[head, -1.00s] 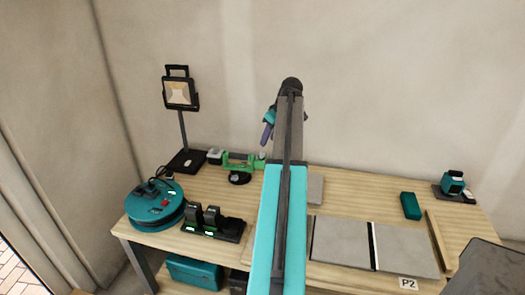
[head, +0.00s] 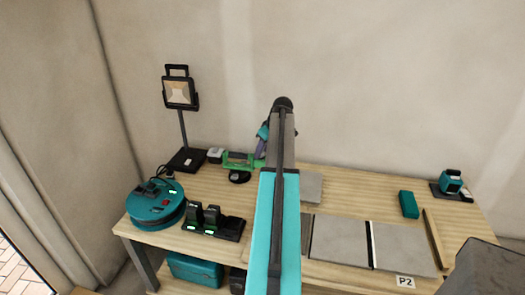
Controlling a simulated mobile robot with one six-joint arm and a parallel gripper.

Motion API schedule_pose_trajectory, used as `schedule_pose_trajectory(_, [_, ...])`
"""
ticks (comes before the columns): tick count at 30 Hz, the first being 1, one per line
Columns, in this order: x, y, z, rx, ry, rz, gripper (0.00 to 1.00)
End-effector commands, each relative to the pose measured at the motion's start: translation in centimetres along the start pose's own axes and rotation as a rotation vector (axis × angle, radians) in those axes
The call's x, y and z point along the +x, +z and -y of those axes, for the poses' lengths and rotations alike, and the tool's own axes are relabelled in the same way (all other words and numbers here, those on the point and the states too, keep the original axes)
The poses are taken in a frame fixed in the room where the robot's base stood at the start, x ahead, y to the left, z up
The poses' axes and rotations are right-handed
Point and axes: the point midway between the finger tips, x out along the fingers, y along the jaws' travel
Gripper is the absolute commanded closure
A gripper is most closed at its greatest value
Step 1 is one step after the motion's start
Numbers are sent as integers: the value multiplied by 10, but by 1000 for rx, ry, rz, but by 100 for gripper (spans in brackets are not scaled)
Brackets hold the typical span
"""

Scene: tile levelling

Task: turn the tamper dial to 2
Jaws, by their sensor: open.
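The tamper (head: 238,160) is a green tool with a black round pad, lying at the back of the workbench, left of my arm. A white-grey block sits at its left end. Its dial is too small to make out, and its right end is partly hidden by my gripper and arm. My gripper (head: 261,151) shows only in part past the left side of my arm, pointing down at the tamper's right end. It is open and looks empty. I cannot tell whether it touches the tamper.
A work lamp (head: 181,95) stands behind a teal round reel (head: 156,206) on the left. A black charger (head: 213,223) is in front. Grey tiles (head: 340,240), a teal block (head: 408,204) and a teal device (head: 451,183) are on the right.

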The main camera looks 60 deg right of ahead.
Motion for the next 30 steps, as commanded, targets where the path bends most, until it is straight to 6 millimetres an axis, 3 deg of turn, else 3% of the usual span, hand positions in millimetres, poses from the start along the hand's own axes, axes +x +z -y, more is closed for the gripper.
schedule_pose_trajectory(4, [0, 0, 0, 0, 0, 0, 59])
schedule_pose_trajectory(11, [0, -1, 0, -1, 0, 0, 98])
schedule_pose_trajectory(12, [0, 1, 9, -3, -1, 0, 100])
schedule_pose_trajectory(30, [0, -1, 2, 36, 14, -3, 100])
